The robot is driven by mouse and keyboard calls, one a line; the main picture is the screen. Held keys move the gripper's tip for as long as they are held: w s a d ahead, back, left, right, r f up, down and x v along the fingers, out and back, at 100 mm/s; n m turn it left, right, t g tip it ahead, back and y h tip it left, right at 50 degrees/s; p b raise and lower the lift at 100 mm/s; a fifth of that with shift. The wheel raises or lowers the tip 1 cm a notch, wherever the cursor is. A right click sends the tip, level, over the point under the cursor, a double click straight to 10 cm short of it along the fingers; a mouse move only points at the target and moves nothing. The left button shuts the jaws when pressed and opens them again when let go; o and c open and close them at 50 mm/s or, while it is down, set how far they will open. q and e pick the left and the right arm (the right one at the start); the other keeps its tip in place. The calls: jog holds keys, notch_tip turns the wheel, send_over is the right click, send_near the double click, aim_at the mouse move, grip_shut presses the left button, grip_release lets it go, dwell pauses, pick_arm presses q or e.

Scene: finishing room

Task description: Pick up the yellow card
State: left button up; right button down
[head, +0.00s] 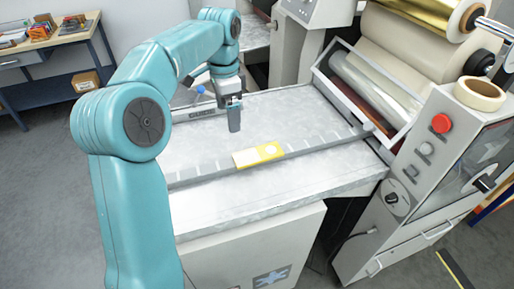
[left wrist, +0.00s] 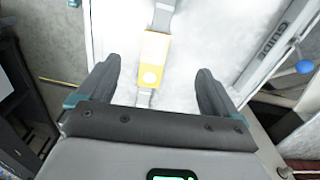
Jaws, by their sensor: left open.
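The yellow card (head: 258,155) lies across the dark grey strip on the light metal table of the machine. It has a pale section at one end and a white round spot. It also shows in the left wrist view (left wrist: 154,58), in line between my two fingers but beyond them. My left gripper (head: 234,118) is above the table, behind and slightly left of the card in the head view. In the left wrist view the fingers (left wrist: 157,92) are spread wide with nothing between them. My right gripper is in neither view.
The table (head: 215,195) is otherwise mostly bare around the card. A laminating machine with rollers (head: 375,85) and a red button (head: 441,123) stands at the right. A blue-knobbed guide (left wrist: 304,67) lies along the table's far side.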

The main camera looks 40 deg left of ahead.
pick_arm(q)
send_over(236, 160)
jog(key=f, duration=1)
jog(key=shift+s+a+f, duration=0.1)
jog(key=shift+s+a, duration=0.05)
jog(key=shift+s, duration=0.2)
jog(key=shift+f, duration=0.2)
jog(key=shift+d+f, duration=0.2)
jog(key=shift+f, duration=0.05)
jog(key=f, duration=0.1)
jog(key=f+p, duration=0.1)
jog(key=f, duration=0.2)
jog(key=shift+w+a+p, duration=0.15)
jog(key=shift+w+p, duration=0.1)
jog(key=shift+p, duration=0.05)
jog(key=shift+w+f, duration=0.1)
jog(key=shift+f, duration=0.4)
jog(key=shift+r, duration=0.1)
jog(key=shift+c, duration=0.3)
jog(key=c, duration=1.1)
